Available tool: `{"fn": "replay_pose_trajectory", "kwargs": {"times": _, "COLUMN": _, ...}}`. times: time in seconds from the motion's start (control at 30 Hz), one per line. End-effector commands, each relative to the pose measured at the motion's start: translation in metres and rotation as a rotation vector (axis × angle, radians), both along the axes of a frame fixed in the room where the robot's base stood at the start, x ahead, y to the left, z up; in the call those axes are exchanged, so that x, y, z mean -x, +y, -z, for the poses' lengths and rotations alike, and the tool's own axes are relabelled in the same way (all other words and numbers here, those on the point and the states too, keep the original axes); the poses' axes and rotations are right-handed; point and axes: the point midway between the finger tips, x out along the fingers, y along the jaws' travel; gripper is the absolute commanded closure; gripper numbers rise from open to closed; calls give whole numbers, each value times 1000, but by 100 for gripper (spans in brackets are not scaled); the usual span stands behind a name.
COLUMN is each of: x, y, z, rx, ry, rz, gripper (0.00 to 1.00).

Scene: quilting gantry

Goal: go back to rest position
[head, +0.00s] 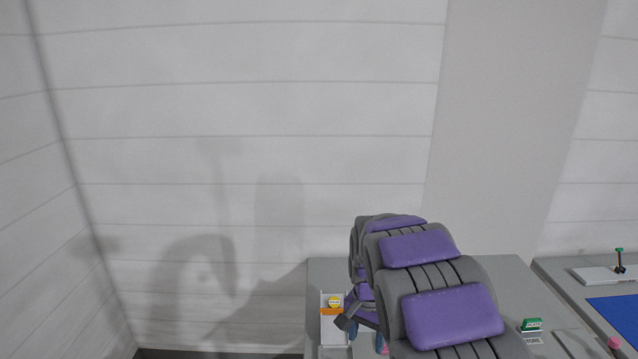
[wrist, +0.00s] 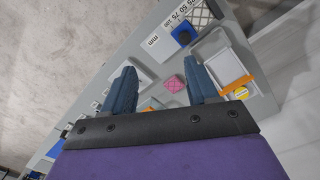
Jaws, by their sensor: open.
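My gripper (wrist: 160,72) is open, with its two dark blue fingers apart and nothing between them in the wrist view. It is above the grey table (wrist: 130,52). In the head view my purple and grey arm reaches over the table (head: 330,270) and hides most of its middle. Only parts of the fingers show below it there. A pink patterned square (wrist: 174,84) lies on the table, seen between and beyond the fingers. I cannot tell its height below them.
A white tray (head: 333,338) with an orange bar (head: 331,311) and a yellow round piece (head: 334,301) is left of my arm. A green item (head: 531,325) is on the right. Another table with a blue mat (head: 618,314) stands farther right. Space above the tables is clear.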

Motion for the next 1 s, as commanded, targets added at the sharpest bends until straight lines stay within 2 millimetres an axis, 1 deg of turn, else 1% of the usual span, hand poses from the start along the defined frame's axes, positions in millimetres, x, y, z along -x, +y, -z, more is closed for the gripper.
{"fn": "replay_pose_trajectory", "kwargs": {"times": 0.03, "x": 16, "y": -4, "z": -11, "rx": 1, "ry": 2, "rz": -17, "gripper": 41}}
{"fn": "replay_pose_trajectory", "kwargs": {"times": 0.17, "x": 56, "y": -13, "z": -32, "rx": 0, "ry": 19, "rz": -74, "gripper": 41}}
{"fn": "replay_pose_trajectory", "kwargs": {"times": 0.2, "x": 69, "y": -16, "z": -37, "rx": 0, "ry": 25, "rz": -92, "gripper": 41}}
{"fn": "replay_pose_trajectory", "kwargs": {"times": 0.3, "x": 103, "y": -21, "z": -49, "rx": -3, "ry": 41, "rz": -141, "gripper": 41}}
{"fn": "replay_pose_trajectory", "kwargs": {"times": 0.47, "x": 159, "y": -26, "z": -63, "rx": -15, "ry": 61, "rz": -222, "gripper": 41}}
{"fn": "replay_pose_trajectory", "kwargs": {"times": 0.5, "x": 173, "y": -27, "z": -65, "rx": -19, "ry": 70, "rz": -244, "gripper": 41}}
{"fn": "replay_pose_trajectory", "kwargs": {"times": 0.57, "x": 194, "y": -28, "z": -68, "rx": -25, "ry": 75, "rz": -277, "gripper": 41}}
{"fn": "replay_pose_trajectory", "kwargs": {"times": 0.6, "x": 208, "y": -29, "z": -69, "rx": -28, "ry": 81, "rz": -300, "gripper": 41}}
{"fn": "replay_pose_trajectory", "kwargs": {"times": 0.8, "x": 278, "y": -30, "z": -70, "rx": -49, "ry": 106, "rz": -420, "gripper": 41}}
{"fn": "replay_pose_trajectory", "kwargs": {"times": 0.9, "x": 310, "y": -30, "z": -67, "rx": -60, "ry": 117, "rz": -477, "gripper": 41}}
{"fn": "replay_pose_trajectory", "kwargs": {"times": 1.0, "x": 333, "y": -30, "z": -64, "rx": -67, "ry": 124, "rz": -526, "gripper": 41}}
